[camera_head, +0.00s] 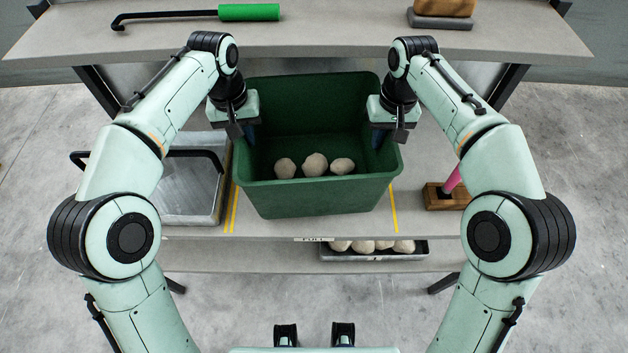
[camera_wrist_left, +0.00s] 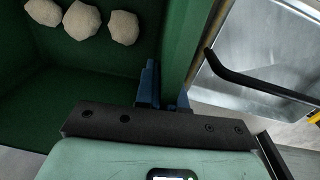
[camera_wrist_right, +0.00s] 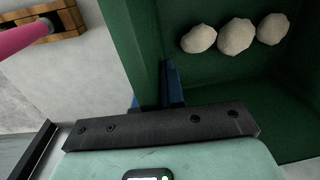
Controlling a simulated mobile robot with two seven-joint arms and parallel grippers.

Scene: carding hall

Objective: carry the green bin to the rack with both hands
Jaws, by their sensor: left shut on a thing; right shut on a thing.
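The green bin (camera_head: 318,200) is at the middle shelf of the rack, between two yellow lines, with three pale round lumps (camera_head: 314,164) inside. My left gripper (camera_head: 246,134) is shut on the bin's left wall, which shows between its blue fingers in the left wrist view (camera_wrist_left: 165,95). My right gripper (camera_head: 383,136) is shut on the right wall, also seen in the right wrist view (camera_wrist_right: 158,95). The bin looks level. I cannot tell whether its base touches the shelf.
The rack's middle shelf (camera_head: 280,228) carries a grey metal container (camera_head: 190,185) with a black handle on the left and a wooden block (camera_head: 445,197) with a pink rod on the right. The top shelf (camera_head: 320,38) holds a green roller (camera_head: 249,12). A tray of lumps (camera_head: 372,254) sits lower.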

